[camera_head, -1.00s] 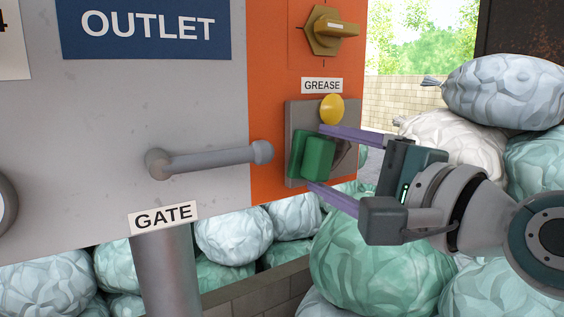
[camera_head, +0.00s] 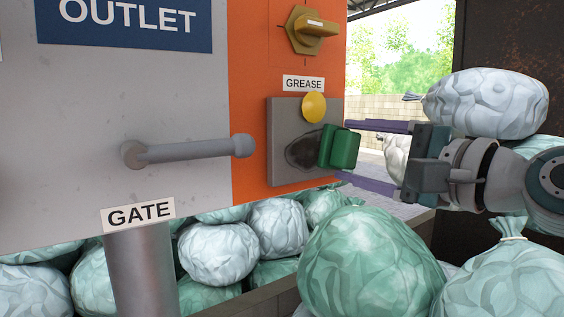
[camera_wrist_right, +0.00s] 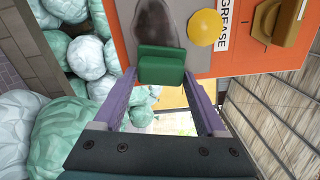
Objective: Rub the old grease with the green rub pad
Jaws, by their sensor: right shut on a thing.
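The green rub pad (camera_head: 343,148) is at the right edge of a grey plate (camera_head: 282,112) on the orange panel, in the head view. My right gripper (camera_head: 347,150) is shut on the pad, one purple finger above it and one below. The old grease (camera_head: 303,150) is a dark smear on the plate, just left of the pad, and its right end is hidden. The wrist view shows the pad (camera_wrist_right: 161,65) between the fingertips with the smear (camera_wrist_right: 157,20) beyond it. Whether the pad touches the plate I cannot tell. My left gripper is not in view.
A yellow knob (camera_head: 314,107) sits just above the smear, under the GREASE label (camera_head: 303,83). A grey lever (camera_head: 190,151) sticks out left of the plate. Green and white sacks (camera_head: 365,262) pile below and at the right (camera_head: 487,103).

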